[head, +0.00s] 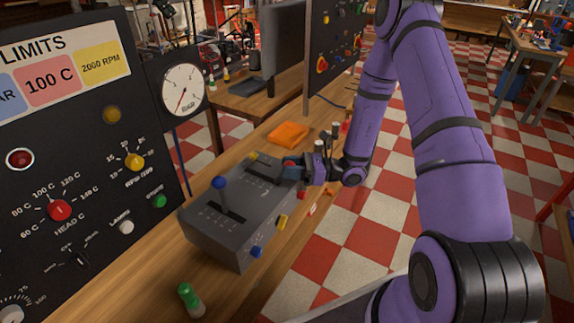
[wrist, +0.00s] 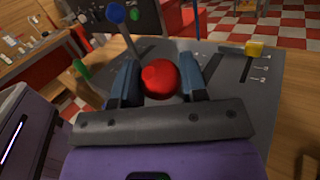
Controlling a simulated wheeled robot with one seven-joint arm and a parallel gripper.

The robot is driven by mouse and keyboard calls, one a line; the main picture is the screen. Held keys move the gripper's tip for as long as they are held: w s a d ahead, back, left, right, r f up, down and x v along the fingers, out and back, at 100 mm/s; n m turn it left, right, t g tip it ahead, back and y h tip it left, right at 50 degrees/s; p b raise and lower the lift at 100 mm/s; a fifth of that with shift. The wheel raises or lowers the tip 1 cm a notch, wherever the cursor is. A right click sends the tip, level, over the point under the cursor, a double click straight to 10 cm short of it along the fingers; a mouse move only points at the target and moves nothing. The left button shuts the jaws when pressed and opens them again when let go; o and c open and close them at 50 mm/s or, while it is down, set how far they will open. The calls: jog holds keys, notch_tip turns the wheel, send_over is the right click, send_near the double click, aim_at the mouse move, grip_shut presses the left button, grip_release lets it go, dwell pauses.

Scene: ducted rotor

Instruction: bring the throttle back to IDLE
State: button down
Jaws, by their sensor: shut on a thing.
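A grey lever box (head: 232,222) stands on the wooden bench; it also fills the middle of the wrist view (wrist: 225,80). My gripper (head: 290,168) is at its far right end, shut on a red ball knob. In the wrist view the red knob (wrist: 160,78) sits between the two dark blue fingers of my gripper (wrist: 161,82). The knob's stem and slot are mostly hidden. A lever with a blue ball knob (head: 219,183) stands in the nearer slot, apart from my gripper; it also shows in the wrist view (wrist: 116,14). The slot labels are too small to read.
A small yellow lever (wrist: 254,48) sits in a side slot of the box. A dark panel (head: 80,150) with dials rises at left. The checkered floor at right is open.

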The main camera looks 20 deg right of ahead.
jog(key=shift+s+f, duration=0.15)
jog(key=c, duration=0.7)
grip_release()
jog(key=shift+d, duration=0.1)
jog(key=shift+o, duration=0.2)
jog(key=v, duration=1)
jog(key=shift+d, duration=0.4)
jog(key=shift+s, duration=0.1)
